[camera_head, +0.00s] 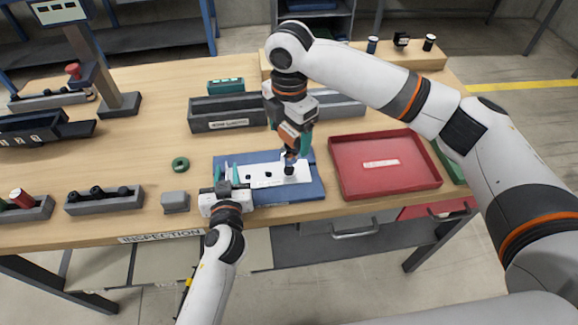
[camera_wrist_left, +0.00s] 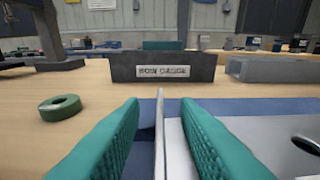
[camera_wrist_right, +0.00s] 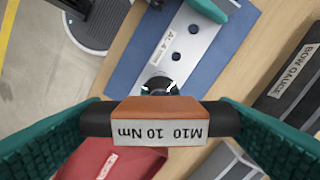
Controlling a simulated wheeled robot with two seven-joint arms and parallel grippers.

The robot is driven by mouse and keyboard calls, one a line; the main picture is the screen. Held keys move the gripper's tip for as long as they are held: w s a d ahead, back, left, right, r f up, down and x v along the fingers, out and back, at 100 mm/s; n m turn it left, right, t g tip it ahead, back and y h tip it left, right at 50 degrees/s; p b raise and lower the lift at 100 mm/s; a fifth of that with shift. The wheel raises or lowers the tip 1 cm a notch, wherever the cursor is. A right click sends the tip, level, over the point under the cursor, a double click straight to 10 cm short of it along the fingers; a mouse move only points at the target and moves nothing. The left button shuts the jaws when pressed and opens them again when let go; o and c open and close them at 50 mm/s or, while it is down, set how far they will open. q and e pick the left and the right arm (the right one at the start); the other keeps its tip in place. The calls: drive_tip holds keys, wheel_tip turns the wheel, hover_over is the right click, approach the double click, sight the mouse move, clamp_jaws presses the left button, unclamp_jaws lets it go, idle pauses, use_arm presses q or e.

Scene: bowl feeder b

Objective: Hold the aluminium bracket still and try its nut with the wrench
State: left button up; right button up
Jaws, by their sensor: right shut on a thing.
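The aluminium bracket (camera_head: 262,181), a pale plate with dark holes, lies on a blue mat (camera_head: 308,187). In the left wrist view its thin upright flange (camera_wrist_left: 159,135) stands between the teal fingers of my left gripper (camera_wrist_left: 158,105), with gaps showing on both sides. My left gripper (camera_head: 227,176) is open at the bracket's left end. My right gripper (camera_head: 290,132) is shut on the wrench, whose orange body (camera_wrist_right: 160,108) reads M10 10 Nm. The wrench points down over the bracket's right end, at a dark round part (camera_wrist_right: 160,84). The nut itself is mostly hidden there.
A red tray (camera_head: 352,180) lies right of the mat. A dark bow gauge box (camera_head: 222,124) stands behind it. A green ring (camera_head: 180,164) and a grey block (camera_head: 175,203) lie on the left. Bare wood shows around the ring.

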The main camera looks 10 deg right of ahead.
use_arm(q)
drive_tip(key=shift+s, duration=0.1)
use_arm(e)
wheel_tip(320, 180, down, 2)
drive_tip(key=shift+f+b, duration=0.1)
drive_tip(key=shift+b, duration=0.95)
use_arm(q)
drive_tip(key=s+a+r, duration=0.1)
drive_tip(key=s+a, duration=0.1)
drive_tip(key=s, duration=0.6)
drive_tip(key=s+a, duration=0.3)
drive_tip(key=s, duration=0.6)
drive_tip(key=shift+s+a+r, duration=0.25)
drive_tip(key=shift+s+r, duration=0.05)
drive_tip(key=shift+r, duration=0.1)
